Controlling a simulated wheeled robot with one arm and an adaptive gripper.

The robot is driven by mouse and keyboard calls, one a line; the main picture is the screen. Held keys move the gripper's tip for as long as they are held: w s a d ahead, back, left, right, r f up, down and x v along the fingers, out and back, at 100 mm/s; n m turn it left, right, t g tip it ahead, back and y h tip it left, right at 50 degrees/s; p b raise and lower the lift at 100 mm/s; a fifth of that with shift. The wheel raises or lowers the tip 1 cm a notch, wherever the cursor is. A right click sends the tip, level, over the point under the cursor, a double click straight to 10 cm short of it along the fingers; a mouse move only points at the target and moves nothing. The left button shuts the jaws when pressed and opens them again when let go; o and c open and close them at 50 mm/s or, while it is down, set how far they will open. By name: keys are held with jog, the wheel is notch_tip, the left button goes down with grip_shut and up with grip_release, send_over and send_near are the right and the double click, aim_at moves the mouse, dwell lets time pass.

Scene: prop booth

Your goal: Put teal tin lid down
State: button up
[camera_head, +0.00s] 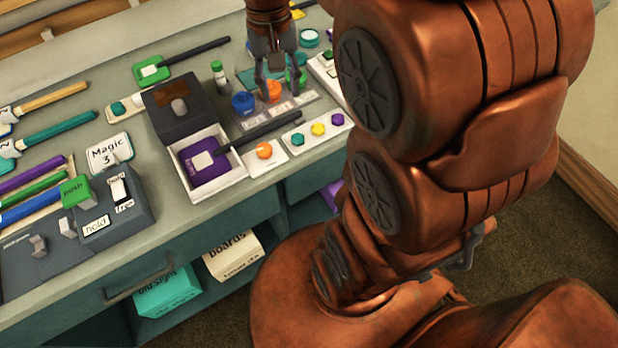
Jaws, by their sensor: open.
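My gripper (274,80) points down over the row of coloured pots at the back of the counter. Its fingers are apart, around or just behind the orange pot (273,91); I cannot tell whether they touch it. A small round teal piece with a pale middle (309,38) lies behind and to the right of the gripper. It may be the teal tin or its lid; it is too small to tell. No teal lid shows clearly between the fingers.
A blue pot (243,104) and a green pot (297,76) flank the orange one. In front stands an open box (236,181) with a purple paddle (207,163). A switch panel (40,262) is at left. My arm hides the right side.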

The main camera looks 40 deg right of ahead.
jog(key=s+a+f+n, duration=0.2)
jog(key=s+a, duration=0.1)
jog(key=s, duration=0.5)
jog(key=s+a+f+n, duration=0.3)
jog(key=s, duration=0.6)
jog(key=shift+f+g, duration=0.25)
jog(key=shift+g, duration=0.05)
